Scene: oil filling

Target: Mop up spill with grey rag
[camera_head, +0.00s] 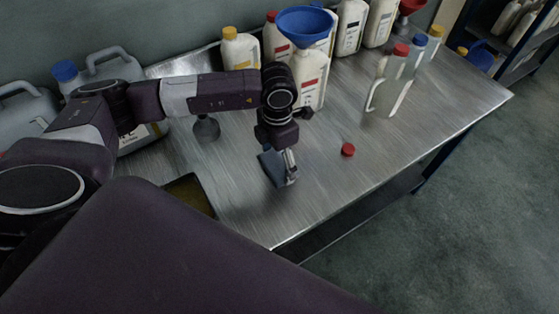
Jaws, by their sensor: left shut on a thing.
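My left gripper (287,168) reaches down over the middle of the metal table, shut on a grey-blue rag (270,166). The rag hangs at the gripper's left side, at or just above the tabletop; I cannot tell if it touches. No clear spill shows on the bare metal around it. A dark, yellowish-brown flat patch (190,194) lies near the table's front left edge, partly hidden by my body; I cannot tell whether it is spilled oil or a tray. My right gripper is not in view.
A red cap (348,150) lies right of the gripper on the metal table (330,190). White bottles stand along the back, one with a blue funnel (304,24). Clear jugs (388,85) stand at the right, and a grey funnel (206,128) and grey canisters (108,68) at the left.

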